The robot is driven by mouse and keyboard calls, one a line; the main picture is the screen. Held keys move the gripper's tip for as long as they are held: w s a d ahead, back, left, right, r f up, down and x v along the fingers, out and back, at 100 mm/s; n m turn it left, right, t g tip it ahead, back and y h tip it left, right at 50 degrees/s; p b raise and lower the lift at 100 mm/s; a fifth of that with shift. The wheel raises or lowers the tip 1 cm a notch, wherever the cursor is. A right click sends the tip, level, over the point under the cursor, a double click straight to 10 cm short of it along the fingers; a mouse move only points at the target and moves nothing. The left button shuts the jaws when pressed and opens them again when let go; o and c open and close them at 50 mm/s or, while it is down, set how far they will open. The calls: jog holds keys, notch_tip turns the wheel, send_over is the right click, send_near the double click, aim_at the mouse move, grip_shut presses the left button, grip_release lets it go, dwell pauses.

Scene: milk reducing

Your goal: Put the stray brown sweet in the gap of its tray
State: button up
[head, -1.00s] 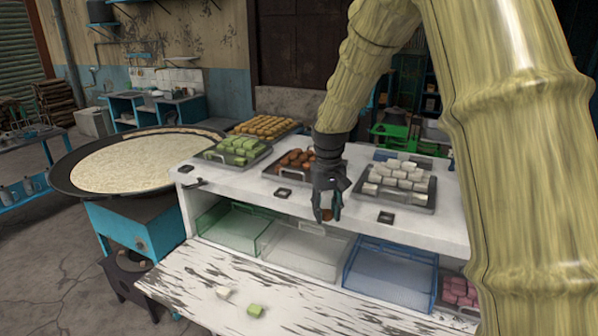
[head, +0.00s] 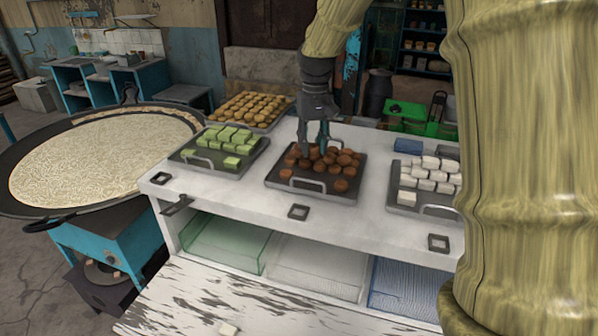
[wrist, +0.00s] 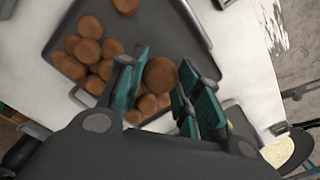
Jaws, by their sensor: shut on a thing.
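The brown sweets' dark metal tray (head: 284,184) stands on the white counter between the green and white sweets' trays. It holds many round brown sweets (head: 340,185). My gripper (head: 314,153) is over the back left part of this tray, pointing down. In the wrist view my gripper (wrist: 160,88) is shut on a brown sweet (wrist: 160,74), held between its teal finger pads. Other brown sweets lie below and to the left of it there, with bare tray (wrist: 160,30) above. In the head view the held sweet cannot be told from the others, and the fingers hide part of the tray.
A tray of green sweets (head: 228,140) is at left, and a tray of white sweets (head: 430,176) at right. A tray of yellow-brown pieces (head: 250,108) stands behind. The counter front (head: 240,205) is mostly clear, with small square frames on it.

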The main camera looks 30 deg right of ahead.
jog(key=shift+a+f, duration=0.1)
jog(key=shift+f, duration=0.3)
jog(key=s+f+p, duration=0.2)
jog(key=shift+s+f, duration=0.2)
jog(key=shift+f, duration=0.1)
jog(key=shift+s+f, duration=0.1)
jog(key=shift+s, duration=0.25)
jog(key=w+f, duration=0.2)
jog(key=f, duration=0.1)
jog(key=shift+w+p, duration=0.3)
jog(key=shift+s+f+p, duration=0.35)
jog(key=shift+f+p, duration=0.15)
jog(key=shift+f, duration=0.3)
jog(key=shift+s+f, duration=0.35)
jog(key=shift+w+f, duration=0.25)
jog(key=shift+w, duration=0.15)
jog(key=o, duration=0.6)
jog(key=shift+o, duration=1.4)
jog(key=shift+s+r, duration=0.1)
jog(key=shift+s, duration=0.15)
